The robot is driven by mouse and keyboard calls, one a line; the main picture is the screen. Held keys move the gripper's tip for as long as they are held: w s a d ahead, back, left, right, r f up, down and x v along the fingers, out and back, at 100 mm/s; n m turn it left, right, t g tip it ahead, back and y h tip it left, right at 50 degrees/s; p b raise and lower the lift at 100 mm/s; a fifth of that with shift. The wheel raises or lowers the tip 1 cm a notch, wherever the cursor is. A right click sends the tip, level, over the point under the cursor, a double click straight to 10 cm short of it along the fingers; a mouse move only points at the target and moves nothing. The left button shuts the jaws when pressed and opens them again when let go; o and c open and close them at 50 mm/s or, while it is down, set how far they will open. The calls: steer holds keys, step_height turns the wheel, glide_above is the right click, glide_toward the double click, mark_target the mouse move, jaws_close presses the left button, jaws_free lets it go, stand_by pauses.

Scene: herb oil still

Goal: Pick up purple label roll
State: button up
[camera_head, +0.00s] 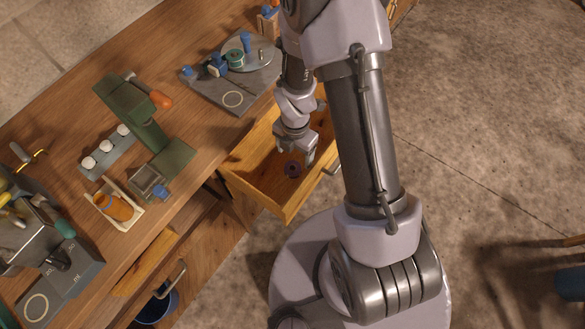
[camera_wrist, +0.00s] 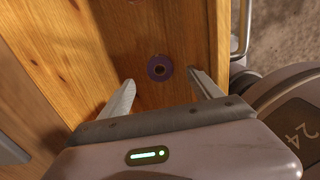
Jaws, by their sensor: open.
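The purple label roll (camera_head: 292,169) lies on the floor of an open wooden drawer (camera_head: 254,181). In the wrist view the purple label roll (camera_wrist: 160,68) is a small ring with a dark centre hole, seen from above. My gripper (camera_head: 296,160) is over the drawer, close to the roll. In the wrist view my gripper (camera_wrist: 160,84) is open, with one finger to the left and one to the right of the roll. The roll appears just beyond the fingertips, between their lines. I cannot tell the height left between them. Nothing is held.
The drawer walls stand around my gripper, with a metal handle (camera_wrist: 241,28) on the front. The workbench (camera_head: 196,50) beside it holds a green press (camera_head: 140,115), a grey board (camera_head: 232,97) with a round plate, and a tray with an orange bottle (camera_head: 115,207).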

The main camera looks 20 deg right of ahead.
mark_target(293, 166)
steer(key=f+b, duration=0.1)
steer(key=f, duration=0.1)
steer(key=f+b, duration=0.1)
steer(key=f, duration=0.2)
steer(key=f+b, duration=0.1)
steer(key=f, duration=0.1)
steer(key=shift+s+a+f, duration=0.1)
steer(key=shift+a+f, duration=0.25)
steer(key=shift+f, duration=0.05)
steer(key=shift+r, duration=0.15)
steer(key=c, duration=1.4)
